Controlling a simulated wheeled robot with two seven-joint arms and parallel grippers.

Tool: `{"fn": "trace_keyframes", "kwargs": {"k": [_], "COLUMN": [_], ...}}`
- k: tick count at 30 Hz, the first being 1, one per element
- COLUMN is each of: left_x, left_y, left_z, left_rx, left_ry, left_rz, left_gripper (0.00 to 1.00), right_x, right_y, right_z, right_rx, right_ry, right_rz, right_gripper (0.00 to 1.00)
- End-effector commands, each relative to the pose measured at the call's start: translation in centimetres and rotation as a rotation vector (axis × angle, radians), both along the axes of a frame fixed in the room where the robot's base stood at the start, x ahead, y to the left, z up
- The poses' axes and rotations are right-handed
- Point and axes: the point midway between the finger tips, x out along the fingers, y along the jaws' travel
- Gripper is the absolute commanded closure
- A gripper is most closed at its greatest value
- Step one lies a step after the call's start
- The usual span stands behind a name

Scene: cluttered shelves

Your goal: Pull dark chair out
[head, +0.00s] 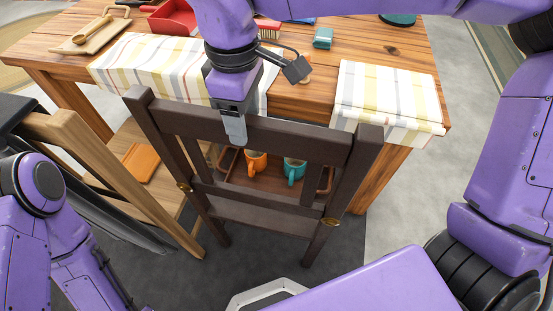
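The dark chair (290,139) stands upright at the near side of the wooden table, its backrest toward me. My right gripper (236,128) points down at the left-middle part of the chair's top rail. One grey finger lies in front of the rail; the other finger is hidden, so its grip cannot be made out. On the chair's seat, seen through the backrest, are a brown tray (238,172), an orange mug (256,161) and a teal mug (294,169). My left arm shows at the lower left, but its gripper is out of view.
A lighter wooden chair (118,165) with an orange item (141,162) on its seat stands close on the left. The table (300,98) carries striped cloths (390,98), a red box (176,17) and a board with a spoon (88,35). Grey floor (395,215) is open to the right.

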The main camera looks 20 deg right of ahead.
Motion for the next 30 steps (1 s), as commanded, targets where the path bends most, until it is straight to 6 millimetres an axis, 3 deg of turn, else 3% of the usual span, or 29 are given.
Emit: {"fn": "trace_keyframes", "kwargs": {"k": [11, 30], "left_x": [0.0, 0.0], "left_y": [0.0, 0.0], "left_z": [0.6, 4.2], "left_rx": [0.0, 0.0], "left_ry": [0.0, 0.0], "left_rz": [0.0, 0.0], "left_gripper": [1.0, 1.0], "right_x": [0.2, 0.2], "right_y": [0.0, 0.0], "right_z": [1.0, 7.2], "right_rx": [0.004, 0.005], "right_ry": [-0.007, -0.009], "right_rz": [-0.001, -0.001], "right_gripper": [0.41, 0.41]}}
